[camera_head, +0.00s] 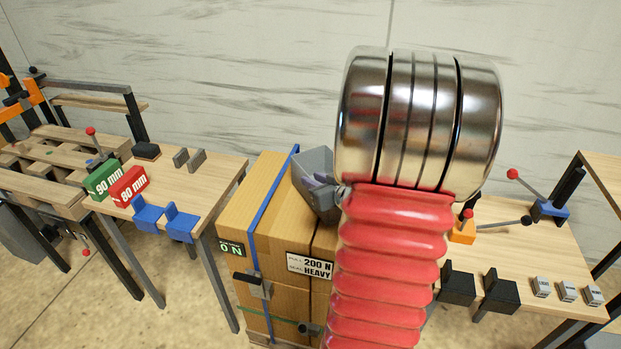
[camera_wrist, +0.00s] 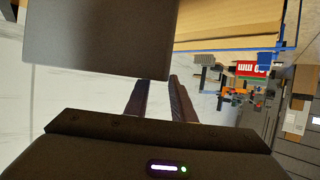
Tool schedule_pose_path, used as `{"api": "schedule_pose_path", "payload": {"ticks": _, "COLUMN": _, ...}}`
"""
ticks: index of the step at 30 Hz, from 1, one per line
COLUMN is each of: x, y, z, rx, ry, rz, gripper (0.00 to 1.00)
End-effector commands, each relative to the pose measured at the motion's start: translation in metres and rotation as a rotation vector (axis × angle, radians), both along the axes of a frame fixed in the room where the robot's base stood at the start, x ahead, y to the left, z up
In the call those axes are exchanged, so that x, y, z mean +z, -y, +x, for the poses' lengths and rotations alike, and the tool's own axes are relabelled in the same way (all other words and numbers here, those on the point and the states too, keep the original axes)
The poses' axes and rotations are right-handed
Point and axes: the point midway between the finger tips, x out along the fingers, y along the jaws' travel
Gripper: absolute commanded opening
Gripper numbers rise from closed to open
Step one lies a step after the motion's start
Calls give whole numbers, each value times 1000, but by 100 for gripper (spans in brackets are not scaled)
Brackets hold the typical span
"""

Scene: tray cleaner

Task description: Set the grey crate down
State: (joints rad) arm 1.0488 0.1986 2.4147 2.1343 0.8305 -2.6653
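The grey crate (camera_head: 312,165) is in the middle of the head view, tilted, over the wooden cabinet (camera_head: 268,200). My gripper is at its right side, mostly hidden behind my arm. In the wrist view the crate (camera_wrist: 95,40) is a large dark grey block at the upper left. My gripper's fingers (camera_wrist: 160,98) are close together at its lower right edge, and one goes behind the crate. The gripper looks shut on the crate's wall. Whether the crate's base touches the cabinet top is not clear.
A left table (camera_head: 205,180) carries a green block (camera_head: 103,180), a red block (camera_head: 129,186) and blue holders (camera_head: 165,219). A right table (camera_head: 525,255) carries black holders and small grey blocks. The cabinet top left of the crate is clear, with a blue strip (camera_head: 272,195) along it.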

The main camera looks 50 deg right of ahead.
Motion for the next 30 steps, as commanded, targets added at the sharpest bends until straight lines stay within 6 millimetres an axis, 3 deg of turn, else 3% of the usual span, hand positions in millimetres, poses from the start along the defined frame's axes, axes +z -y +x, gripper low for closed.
{"api": "schedule_pose_path", "payload": {"ticks": 16, "x": 29, "y": -19, "z": -65, "rx": -3, "ry": 0, "rz": -3, "gripper": 22}}
{"api": "schedule_pose_path", "payload": {"ticks": 30, "x": 32, "y": -23, "z": -74, "rx": -1, "ry": 0, "rz": 1, "gripper": 22}}
